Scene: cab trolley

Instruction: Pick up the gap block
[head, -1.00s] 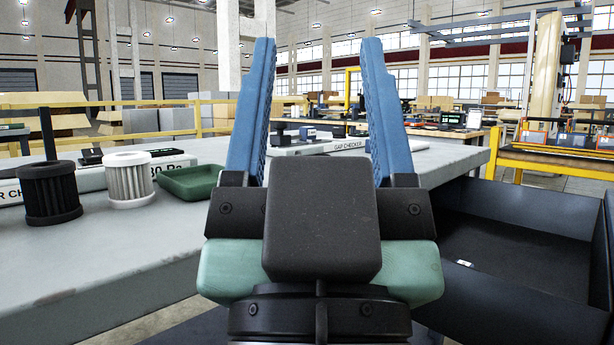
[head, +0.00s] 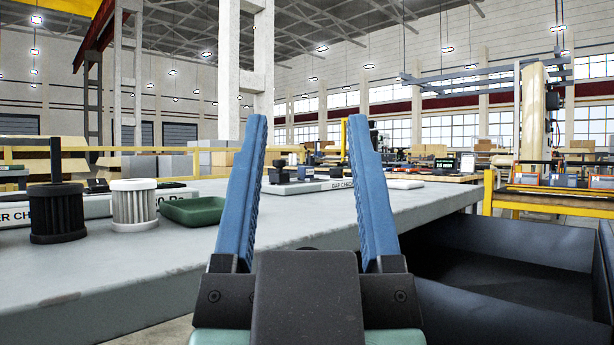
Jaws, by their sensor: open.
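The gap checker (head: 322,186) is a pale plate with a printed label, lying on the grey table beyond my fingers. A small dark block (head: 307,173) stands on it, with a black fixture (head: 281,174) just left of it. They are too small for me to tell for sure which is the gap block. My gripper (head: 307,125) points away from the camera with its two blue fingers wide apart and nothing between them. The checker shows between the fingers, well beyond them. My wrist hides part of the table's near edge.
On the table (head: 130,275) at left are a black ribbed filter (head: 58,214), a white ribbed filter (head: 134,205), another labelled plate (head: 97,206) and a green tray (head: 193,210). A dark open bin (head: 480,310) lies at right below table level. The middle of the tabletop is clear.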

